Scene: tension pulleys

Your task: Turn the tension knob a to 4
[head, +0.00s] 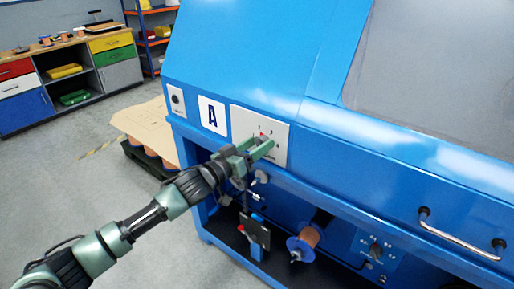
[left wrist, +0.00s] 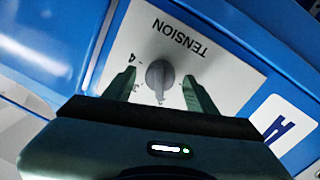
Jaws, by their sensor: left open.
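The tension knob (left wrist: 158,76) is a grey round dial on a white plate (left wrist: 140,27) lettered TENSION. In the left wrist view the plate appears turned over, and the knob's narrow grip points toward the bottom of the picture. The marks 4 and 3 show left of the knob, partly beside a finger. My left gripper (left wrist: 159,74) is open, with one green finger on each side of the knob and visible gaps between. In the head view my left gripper (head: 261,143) is at the white plate (head: 243,117) right of the letter A, and hides most of the knob. My right gripper is not in view.
The plate sits on a large blue machine (head: 260,60). Below are a spool (head: 303,243) and a metal handle bar (head: 460,238). A workbench (head: 70,75) with coloured drawers stands at the back left. The floor at left is clear beyond a pallet (head: 148,130).

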